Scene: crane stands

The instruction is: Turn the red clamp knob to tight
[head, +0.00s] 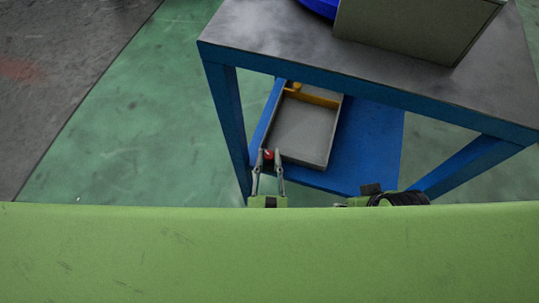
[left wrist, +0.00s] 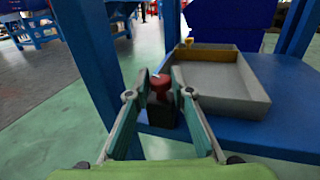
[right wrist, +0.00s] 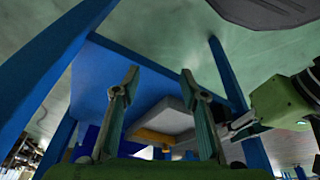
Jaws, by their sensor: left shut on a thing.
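The red clamp knob (head: 269,155) sits at the near left corner of the lower shelf, beside the grey tray. In the left wrist view the knob (left wrist: 160,86) stands upright on a dark base (left wrist: 161,113), with a small white mark on its top. My left gripper (head: 268,152) is shut on the knob, one finger on each side. My right gripper (right wrist: 159,74) is open and empty in the right wrist view, with the shelf and tray beyond its fingers.
The grey tray (head: 303,133) with a yellow piece (head: 312,95) lies on the blue shelf (head: 370,140). Above is the dark tabletop (head: 270,40) with a grey box (head: 415,28). A blue table leg (left wrist: 85,60) stands close left of my left gripper.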

